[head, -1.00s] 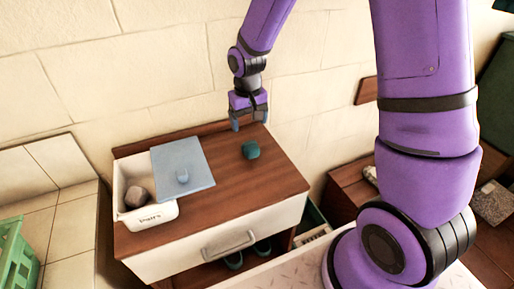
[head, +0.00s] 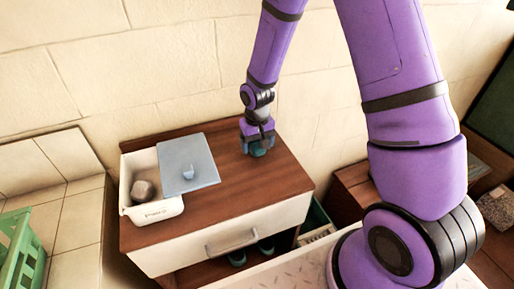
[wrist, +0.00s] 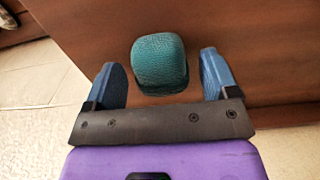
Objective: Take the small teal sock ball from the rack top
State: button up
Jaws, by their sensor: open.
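The small teal sock ball (wrist: 160,63) rests on the brown wooden rack top (head: 232,199). In the wrist view it lies between and slightly beyond the two blue fingertips of my gripper (wrist: 163,78), with a gap on each side. My gripper (head: 257,146) is open and low over the rack top, pointing down. In the head view the sock ball (head: 258,153) is mostly hidden behind the fingers.
A white labelled bin (head: 152,211) holding a grey-brown ball (head: 143,190) stands at the rack's left, with a blue-grey lid (head: 190,160) beside it. A drawer front with a handle (head: 232,241) is below. A green crate (head: 17,250) is far left. The wall is close behind.

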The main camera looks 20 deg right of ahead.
jog(key=shift+f, duration=0.6)
jog(key=c, duration=1)
jog(key=shift+r, duration=0.1)
